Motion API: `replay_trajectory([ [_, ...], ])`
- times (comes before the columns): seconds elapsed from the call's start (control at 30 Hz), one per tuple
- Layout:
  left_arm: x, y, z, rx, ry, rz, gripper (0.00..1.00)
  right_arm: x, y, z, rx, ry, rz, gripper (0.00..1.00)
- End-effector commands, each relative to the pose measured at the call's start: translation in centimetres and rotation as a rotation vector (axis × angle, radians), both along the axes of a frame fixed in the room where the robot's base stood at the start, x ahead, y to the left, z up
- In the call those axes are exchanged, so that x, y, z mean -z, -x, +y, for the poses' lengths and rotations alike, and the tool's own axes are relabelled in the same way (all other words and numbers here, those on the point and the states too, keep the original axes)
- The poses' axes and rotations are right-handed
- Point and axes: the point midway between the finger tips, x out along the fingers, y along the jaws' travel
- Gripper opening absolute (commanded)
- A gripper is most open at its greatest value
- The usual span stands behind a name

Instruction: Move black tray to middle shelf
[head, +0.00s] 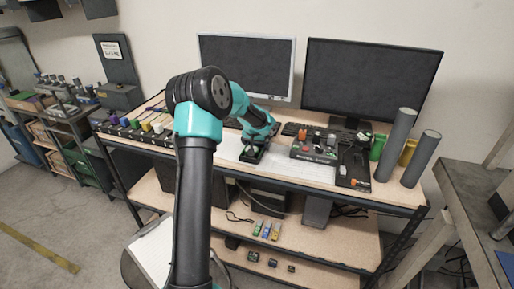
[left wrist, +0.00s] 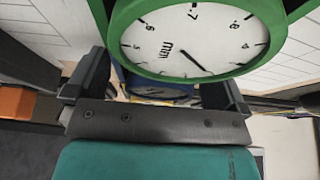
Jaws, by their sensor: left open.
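A black tray (head: 353,172) lies on the worktop right of centre, with small tools in it. My left gripper (head: 250,156) is over the worktop to the left of the tray, apart from it, above white paper. In the left wrist view its two fingers are spread (left wrist: 152,88). A green-rimmed dial gauge marked mm (left wrist: 195,35) looms close in front of them; I cannot tell whether it touches. The middle shelf (head: 340,246) is below the worktop, partly hidden by my arm. My right gripper is not in view.
A dark box with coloured parts (head: 314,151) stands just left of the tray. Two monitors (head: 372,78) stand behind, and grey cylinders (head: 397,145) to the right. Small coloured items (head: 266,230) lie mid-shelf; the shelf's right part looks clear.

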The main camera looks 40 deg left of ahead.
Motion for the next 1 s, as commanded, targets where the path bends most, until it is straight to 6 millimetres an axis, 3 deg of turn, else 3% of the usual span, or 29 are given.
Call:
replay_trajectory([
  [0.5, 0.13, -0.06, 0.04, 0.000, 0.000, -0.001, 0.99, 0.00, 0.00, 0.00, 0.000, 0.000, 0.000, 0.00],
  [1.0, 0.01, -0.11, 0.07, 0.000, -0.001, -0.003, 0.53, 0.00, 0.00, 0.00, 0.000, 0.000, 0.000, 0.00],
])
